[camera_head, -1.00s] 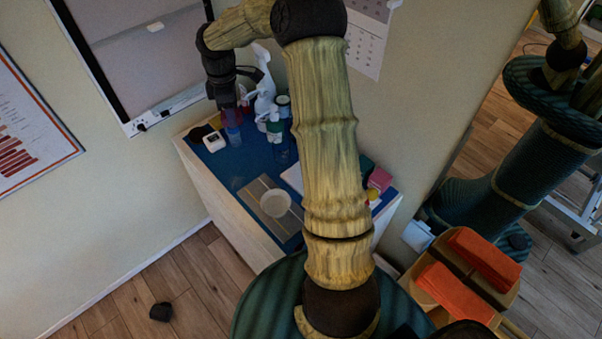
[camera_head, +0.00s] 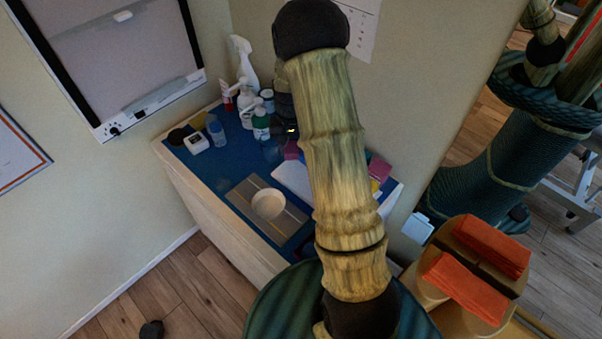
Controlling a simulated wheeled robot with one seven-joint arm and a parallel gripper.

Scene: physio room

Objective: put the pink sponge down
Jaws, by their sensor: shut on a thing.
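My gripper (camera_head: 290,136) is over the back of the blue-topped table, partly hidden behind my arm. It is shut on a dark pink block, which I take to be the pink sponge (camera_head: 291,150); only a small part of it shows just under the fingers. Whether it touches the table top (camera_head: 232,160) cannot be told. A second pink block (camera_head: 380,169) lies at the table's right side, by a yellow thing (camera_head: 375,185).
Several bottles, including a white spray bottle (camera_head: 245,62) and a green-labelled one (camera_head: 261,124), stand left of my gripper. A white bowl (camera_head: 268,204) sits on a grey mat (camera_head: 245,188) in front. A white tray (camera_head: 292,180) is partly behind my arm.

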